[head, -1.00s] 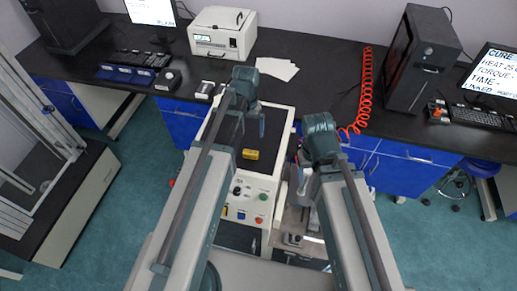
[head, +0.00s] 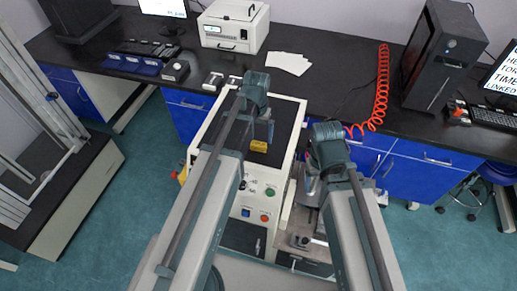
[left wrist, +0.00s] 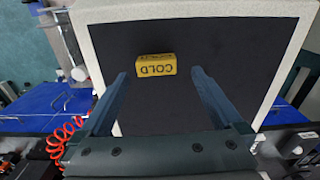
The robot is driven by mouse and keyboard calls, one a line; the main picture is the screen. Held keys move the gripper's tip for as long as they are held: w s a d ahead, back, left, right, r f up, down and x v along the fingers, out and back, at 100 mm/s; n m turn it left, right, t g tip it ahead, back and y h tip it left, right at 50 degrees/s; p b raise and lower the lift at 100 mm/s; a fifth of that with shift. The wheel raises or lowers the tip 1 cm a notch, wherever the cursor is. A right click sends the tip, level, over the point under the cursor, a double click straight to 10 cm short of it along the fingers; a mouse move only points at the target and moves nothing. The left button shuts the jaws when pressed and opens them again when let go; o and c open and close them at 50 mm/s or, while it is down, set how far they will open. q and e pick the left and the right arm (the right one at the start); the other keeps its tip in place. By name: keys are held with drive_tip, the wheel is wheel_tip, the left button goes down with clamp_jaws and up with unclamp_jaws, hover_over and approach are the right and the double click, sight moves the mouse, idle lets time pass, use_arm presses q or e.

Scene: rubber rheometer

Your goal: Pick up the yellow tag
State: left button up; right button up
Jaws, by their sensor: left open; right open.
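The yellow tag (head: 258,146) lies on the black top of the white machine (head: 291,138) in the head view. In the left wrist view the tag (left wrist: 156,66) reads "COLD", upside down. My left gripper (left wrist: 158,75) is open, with its two fingers apart below the tag in that view and the tag lying ahead between their lines. In the head view my left gripper (head: 262,130) hangs just above the tag. My right gripper (head: 312,187) is over the lower equipment to the right of the machine and is partly hidden by its own arm.
A black bench runs behind, with a white box device (head: 234,25), paper sheets (head: 289,63), a red coiled cable (head: 382,85) and a black computer tower (head: 443,55). Knobs and buttons (head: 256,200) are on the machine's front. The black top around the tag is clear.

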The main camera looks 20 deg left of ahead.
sight(258, 143)
use_arm(q)
drive_tip(key=shift+w+d+f+b, duration=0.1)
drive_tip(key=shift+d+f+b, duration=0.05)
drive_tip(key=shift+f+b, duration=1.2)
drive_tip(key=shift+d+f+b, duration=0.1)
drive_tip(key=shift+f+b, duration=1.2)
drive_tip(key=shift+r, duration=0.1)
drive_tip(key=shift+c, duration=0.3)
drive_tip(key=c, duration=1.2)
